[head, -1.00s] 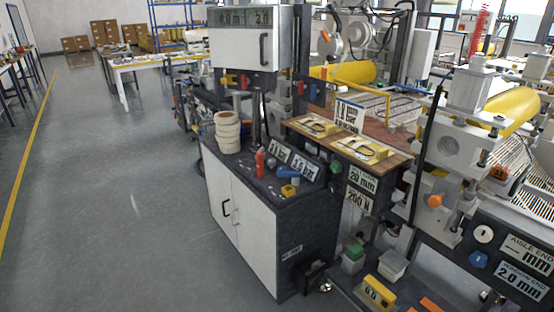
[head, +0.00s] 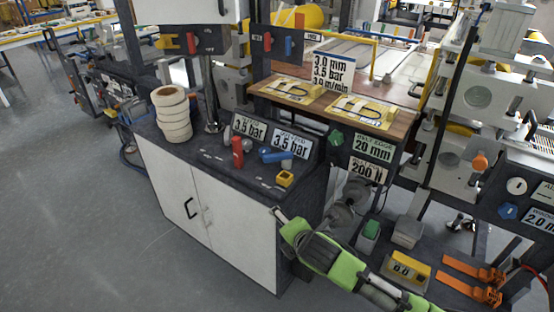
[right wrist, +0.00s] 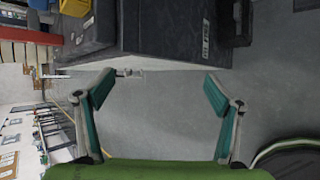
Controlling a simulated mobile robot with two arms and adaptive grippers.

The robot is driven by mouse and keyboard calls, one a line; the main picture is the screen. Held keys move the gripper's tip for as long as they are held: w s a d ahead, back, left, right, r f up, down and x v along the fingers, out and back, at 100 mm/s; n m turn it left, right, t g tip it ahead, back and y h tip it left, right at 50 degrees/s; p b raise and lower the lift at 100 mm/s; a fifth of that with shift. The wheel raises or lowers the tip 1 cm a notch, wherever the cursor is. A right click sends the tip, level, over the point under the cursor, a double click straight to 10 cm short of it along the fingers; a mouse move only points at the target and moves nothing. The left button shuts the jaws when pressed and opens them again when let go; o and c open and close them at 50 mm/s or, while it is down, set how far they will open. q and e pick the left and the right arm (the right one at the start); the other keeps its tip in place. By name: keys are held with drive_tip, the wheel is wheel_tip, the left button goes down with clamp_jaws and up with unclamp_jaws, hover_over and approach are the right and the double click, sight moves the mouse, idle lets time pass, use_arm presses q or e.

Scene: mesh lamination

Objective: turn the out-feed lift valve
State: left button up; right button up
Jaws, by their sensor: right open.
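On the dark top of the white cabinet stand a red-handled valve (head: 237,152) and a blue-handled valve (head: 275,156), each near a sign reading 3.5 bar. The small words on the signs are too blurred to tell which valve is the out-feed one. The blue handle lies roughly sideways; the red one stands upright. My right gripper (head: 283,218) comes in from the lower right, beside the cabinet's front right edge, below and apart from the valves. In the right wrist view its fingers (right wrist: 157,86) are spread and empty over the floor. My left gripper is out of view.
A stack of white rolls (head: 172,114) and a small yellow box (head: 285,179) share the cabinet top (head: 215,160). Red and blue levers sit on panels behind. A low shelf with a yellow display (head: 405,269) and orange clamps (head: 472,270) lies at the right.

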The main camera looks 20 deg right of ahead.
wheel_tip(320, 180, up, 10)
drive_tip(key=w+n+t, duration=0.2)
drive_tip(key=n, duration=0.4)
drive_tip(key=n+t, duration=0.2)
drive_tip(key=n, duration=0.5)
approach(279, 154)
drive_tip(key=x, duration=1)
drive_tip(key=shift+w+f, duration=0.1)
drive_tip(key=shift+w, duration=0.05)
